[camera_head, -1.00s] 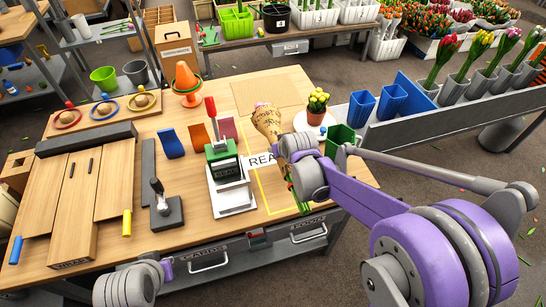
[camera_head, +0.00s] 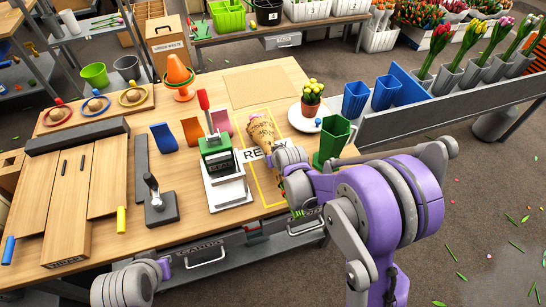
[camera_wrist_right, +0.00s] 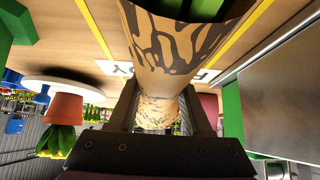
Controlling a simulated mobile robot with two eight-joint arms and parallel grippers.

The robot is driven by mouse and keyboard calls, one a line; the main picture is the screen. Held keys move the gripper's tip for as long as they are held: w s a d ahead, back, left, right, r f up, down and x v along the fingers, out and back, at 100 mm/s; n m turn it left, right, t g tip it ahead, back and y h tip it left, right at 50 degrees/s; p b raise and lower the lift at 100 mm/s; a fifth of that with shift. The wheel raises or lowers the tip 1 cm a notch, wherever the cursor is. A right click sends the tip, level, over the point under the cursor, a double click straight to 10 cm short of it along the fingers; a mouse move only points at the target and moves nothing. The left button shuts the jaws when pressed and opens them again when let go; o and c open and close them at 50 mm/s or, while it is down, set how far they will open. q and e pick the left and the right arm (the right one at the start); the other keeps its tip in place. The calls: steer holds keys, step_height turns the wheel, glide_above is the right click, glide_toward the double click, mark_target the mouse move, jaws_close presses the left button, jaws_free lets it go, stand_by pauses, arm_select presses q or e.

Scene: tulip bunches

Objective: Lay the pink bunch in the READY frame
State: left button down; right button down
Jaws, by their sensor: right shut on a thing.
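The pink bunch (camera_head: 262,132) is wrapped in brown paper with black print, a hint of pink at its far end. My right gripper is shut around its wrap, as the right wrist view shows (camera_wrist_right: 158,112); in the head view my own wrist hides the fingers. The bunch lies lengthwise over the yellow outline of the READY frame (camera_head: 247,171), its near end partly hidden by my arm. Yellow lines pass on both sides of it in the wrist view. Whether it touches the table I cannot tell. Only grey and purple links of my left arm show at lower left.
Left of the frame stands a green-headed press with a red handle (camera_head: 209,118). Right of it are a potted yellow plant (camera_head: 311,98) on a white saucer and a green vase (camera_head: 333,142). Behind is a bare tan mat (camera_head: 260,84).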

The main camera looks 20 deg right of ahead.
steer(key=shift+f, duration=0.2)
steer(key=shift+c, duration=1.7)
jaws_free()
steer(key=shift+r, duration=0.1)
steer(key=shift+r, duration=0.3)
steer(key=p+v, duration=0.1)
steer(key=v, duration=1)
steer(key=shift+s+r, duration=0.25)
steer(key=shift+s, duration=0.1)
steer(key=shift+g, duration=0.6)
steer(key=s+r, duration=0.1)
steer(key=s, duration=0.5)
steer(key=s+r, duration=0.1)
steer(key=s, duration=0.2)
steer(key=shift+s+r, duration=0.3)
steer(key=shift+s, duration=0.05)
steer(key=s+g, duration=0.1)
steer(key=s, duration=0.9)
steer(key=shift+s+f, duration=0.2)
steer(key=shift+f, duration=0.1)
